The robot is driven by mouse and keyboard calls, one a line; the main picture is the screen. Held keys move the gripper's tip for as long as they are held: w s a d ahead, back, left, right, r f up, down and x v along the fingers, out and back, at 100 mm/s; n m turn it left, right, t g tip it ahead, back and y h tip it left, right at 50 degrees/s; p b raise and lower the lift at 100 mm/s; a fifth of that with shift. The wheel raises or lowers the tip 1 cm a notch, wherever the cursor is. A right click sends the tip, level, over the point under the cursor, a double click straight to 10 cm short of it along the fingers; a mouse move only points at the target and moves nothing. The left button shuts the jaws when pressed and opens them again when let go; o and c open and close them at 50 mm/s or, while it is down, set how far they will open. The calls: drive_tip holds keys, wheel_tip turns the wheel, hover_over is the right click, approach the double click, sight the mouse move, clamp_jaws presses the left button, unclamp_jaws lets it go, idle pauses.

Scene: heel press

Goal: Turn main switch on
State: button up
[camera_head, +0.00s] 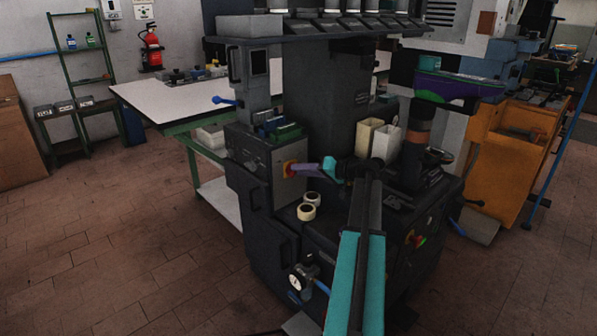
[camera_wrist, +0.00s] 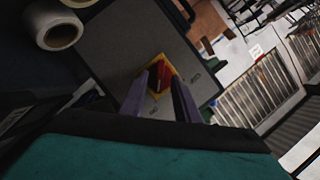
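The main switch (camera_wrist: 159,74) is a red knob on a yellow plate, set in a grey panel (camera_wrist: 125,45). In the head view the switch (camera_head: 288,169) is on the front panel of the dark press, partly covered by my gripper. My gripper (camera_head: 296,169) has purple fingers reaching left to the switch. In the wrist view the fingers (camera_wrist: 159,88) stand apart, with the red knob showing between their tips. I cannot tell whether they touch it. The knob's exact turn is hard to read.
Two tape rolls (camera_head: 307,206) lie on the press ledge below the panel; one roll (camera_wrist: 53,27) shows in the wrist view. A pressure gauge (camera_head: 296,281) sits lower down. A red and green control (camera_head: 417,240) is on the right side. Cream bins (camera_head: 384,142) stand behind my arm.

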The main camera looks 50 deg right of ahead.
drive_tip(key=shift+v, duration=2.95)
drive_tip(key=w+a+f+g+y, duration=0.1)
drive_tip(key=w+a+f+g, duration=0.25)
drive_tip(key=a+f, duration=1)
drive_tip(key=w+a+f+g+y, duration=0.1)
drive_tip(key=w+a+f+g, duration=0.25)
drive_tip(key=a+f, duration=1)
drive_tip(key=s+a+f+n+g, duration=0.1)
drive_tip(key=s+a+f+g, duration=0.2)
drive_tip(key=a+f, duration=0.5)
drive_tip(key=s+a+f+n+g, duration=0.1)
drive_tip(key=s+a+f+g, duration=0.15)
drive_tip(key=a+f, duration=0.5)
drive_tip(key=s+a+f+n+g+h, duration=0.2)
drive_tip(key=s+a+f, duration=0.25)
drive_tip(key=s, duration=0.45)
drive_tip(key=s+a+f+n+g+h+p, duration=0.1)
drive_tip(key=s+a+f+n+g+h, duration=0.1)
drive_tip(key=s+a+f, duration=0.5)
drive_tip(key=s+a+f+n+g+h, duration=0.1)
drive_tip(key=s+a+f+g+h, duration=0.2)
drive_tip(key=s, duration=0.9)
wheel_tip(320, 180, up, 15)
drive_tip(key=a+y+p, duration=0.1)
drive_tip(key=p, duration=1.3)
drive_tip(key=shift+s+a+r+y, duration=0.25)
drive_tip(key=shift+s+y, duration=0.05)
drive_tip(key=shift+s, duration=0.2)
